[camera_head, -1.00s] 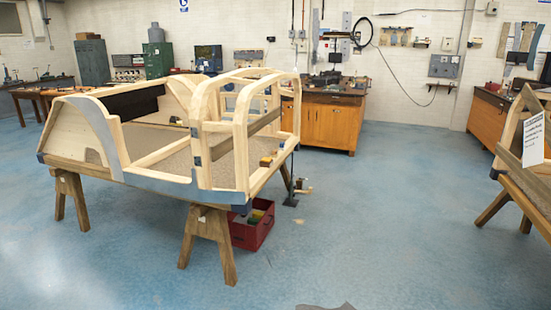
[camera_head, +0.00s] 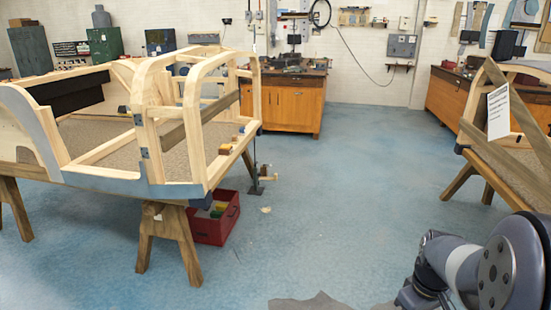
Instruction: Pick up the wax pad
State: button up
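I cannot make out a wax pad for certain. Several small objects lie along the right edge of the wooden bodyframe's base, among them a small yellow-brown block (camera_head: 225,149). They are too small to identify. A small pale piece (camera_head: 266,210) lies on the floor beside the bodyframe. My arm (camera_head: 480,265) shows at the lower right, far in front of these objects. Its gripper fingers are not visible.
The wooden bodyframe (camera_head: 150,185) stands on trestles at the left, with a red crate (camera_head: 209,231) of small items below. Another frame on trestles (camera_head: 520,178) stands at the right. The blue floor (camera_head: 345,180) between them is clear. Wooden cabinets (camera_head: 291,100) stand behind.

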aim_at(235, 139)
jog(key=i+u, duration=0.35)
jog(key=i, duration=1.35)
jog(key=i+u, duration=0.15)
jog(key=i, duration=0.3)
jog(key=i+l+u, duration=0.15)
jog(key=i, duration=0.25)
jog(key=i+l+u, duration=0.15)
jog(key=i, duration=0.3)
jog(key=i+l+u, duration=0.1)
jog(key=i, duration=0.3)
jog(key=i+l+u, duration=0.25)
jog(key=i+u, duration=0.15)
jog(key=i+l+u, duration=0.8)
jog(key=k+l, duration=0.1)
